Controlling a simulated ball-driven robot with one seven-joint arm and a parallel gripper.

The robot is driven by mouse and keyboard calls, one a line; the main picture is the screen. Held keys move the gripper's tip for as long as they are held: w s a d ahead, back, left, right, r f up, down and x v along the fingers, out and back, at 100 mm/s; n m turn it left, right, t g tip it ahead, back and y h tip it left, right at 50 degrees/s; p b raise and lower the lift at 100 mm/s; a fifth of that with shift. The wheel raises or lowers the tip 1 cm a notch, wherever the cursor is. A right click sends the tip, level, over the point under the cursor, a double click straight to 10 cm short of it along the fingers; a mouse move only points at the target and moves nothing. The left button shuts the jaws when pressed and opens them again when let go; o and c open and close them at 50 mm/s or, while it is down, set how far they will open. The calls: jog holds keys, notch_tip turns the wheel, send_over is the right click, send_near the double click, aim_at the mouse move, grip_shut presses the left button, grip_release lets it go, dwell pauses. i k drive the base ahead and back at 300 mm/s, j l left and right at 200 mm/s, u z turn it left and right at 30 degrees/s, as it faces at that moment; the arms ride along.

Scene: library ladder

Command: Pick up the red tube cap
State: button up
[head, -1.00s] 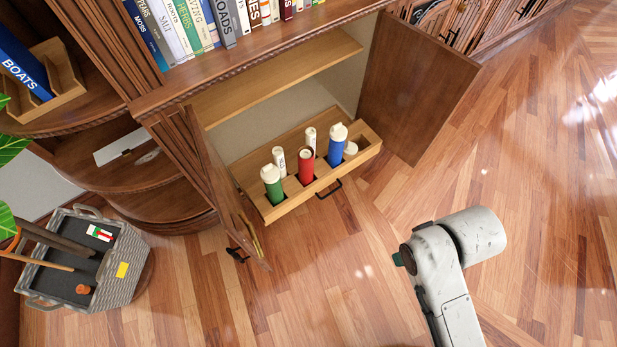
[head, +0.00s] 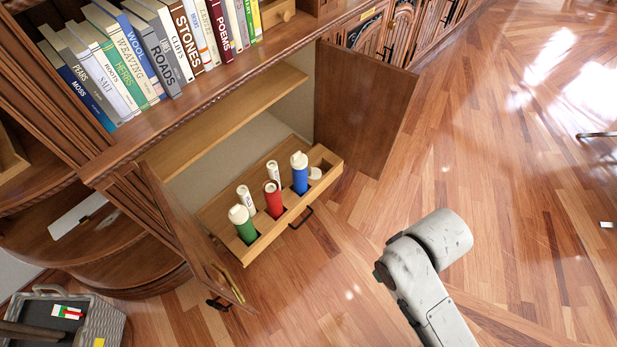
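A red tube (head: 274,203) stands in the pulled-out wooden drawer (head: 262,246) of the open cabinet. Its top looks dark and open, with no white cap on it. A small white cap-like piece (head: 315,173) lies in the drawer's right end, beside the blue tube; I cannot tell for sure that it is the red tube's cap. The green tube (head: 245,230) and the blue tube (head: 300,177) carry white caps. My gripper is not in view; only pale links of my arm show at the lower right, apart from the drawer.
Two white rolls stand behind the tubes. The left cabinet door (head: 185,230) and right door (head: 365,105) are swung open either side of the drawer. A grey basket (head: 108,312) stands at the lower left.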

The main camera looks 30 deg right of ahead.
aim_at(314, 174)
jog(key=i+l+u, duration=0.15)
jog(key=i+l, duration=0.15)
jog(key=i+l+u, duration=0.15)
jog(key=i+l, duration=0.2)
jog(key=i+l+u, duration=0.15)
jog(key=l, duration=0.35)
jog(key=i, duration=0.1)
